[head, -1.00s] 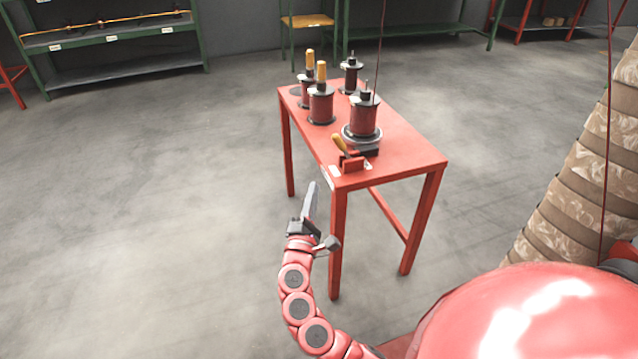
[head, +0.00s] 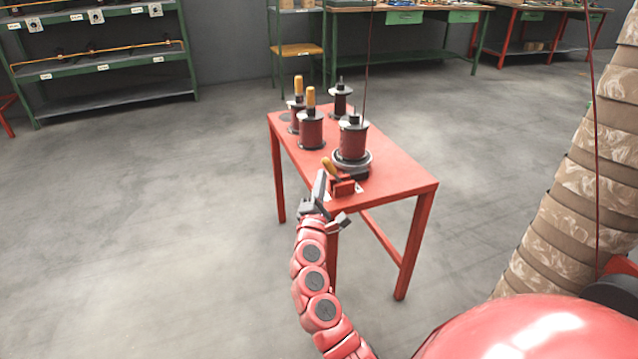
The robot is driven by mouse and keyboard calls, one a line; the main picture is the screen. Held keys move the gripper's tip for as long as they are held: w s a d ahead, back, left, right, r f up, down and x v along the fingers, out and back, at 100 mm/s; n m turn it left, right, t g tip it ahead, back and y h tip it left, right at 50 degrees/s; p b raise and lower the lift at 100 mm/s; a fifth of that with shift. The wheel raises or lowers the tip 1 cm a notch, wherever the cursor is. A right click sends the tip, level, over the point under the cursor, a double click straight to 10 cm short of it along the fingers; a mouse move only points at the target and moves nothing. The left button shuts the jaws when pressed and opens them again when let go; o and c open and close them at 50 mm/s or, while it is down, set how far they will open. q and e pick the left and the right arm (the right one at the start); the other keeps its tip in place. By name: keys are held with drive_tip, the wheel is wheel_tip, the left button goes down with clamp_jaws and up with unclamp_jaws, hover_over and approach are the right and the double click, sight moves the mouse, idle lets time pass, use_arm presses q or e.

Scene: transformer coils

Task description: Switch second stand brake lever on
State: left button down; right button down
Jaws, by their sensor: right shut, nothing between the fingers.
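A brake lever with an orange-yellow handle (head: 328,166) sits on a red bracket (head: 344,188) at the near corner of the red table (head: 405,180). The handle leans up and to the left. Behind it, a stand with a grey round base (head: 352,161) carries a dark red coil (head: 353,142). My right gripper (head: 320,182) is shut and empty, pointing up just left of the lever. It appears close to the handle; whether they touch cannot be told. My left gripper is not in view.
More coils (head: 311,130) stand on the far left part of the table, two with orange-topped posts. A thin cable hangs down to the near coil. Green shelving (head: 105,88) stands at the back left. The floor left of the table is clear.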

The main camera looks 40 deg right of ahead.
drive_tip(key=shift+d+r+m+p, duration=0.15)
drive_tip(key=shift+r+m+p, duration=0.2)
drive_tip(key=shift+p, duration=0.35)
drive_tip(key=shift+s+d+r+m+g+p, duration=0.1)
drive_tip(key=shift+r+m+g+p, duration=0.15)
drive_tip(key=shift+p, duration=0.2)
drive_tip(key=shift+d+r+m+g+p, duration=0.15)
drive_tip(key=shift+m+p, duration=0.15)
drive_tip(key=shift+p, duration=0.15)
drive_tip(key=s+d+r+m+g+y+p, duration=0.1)
drive_tip(key=d+m+p, duration=0.6)
drive_tip(key=p, duration=0.9)
drive_tip(key=shift+s+r+m+g+y, duration=0.4)
drive_tip(key=shift+r+g+y, duration=0.15)
drive_tip(key=shift+g+y, duration=0.85)
drive_tip(key=shift+d, duration=0.15)
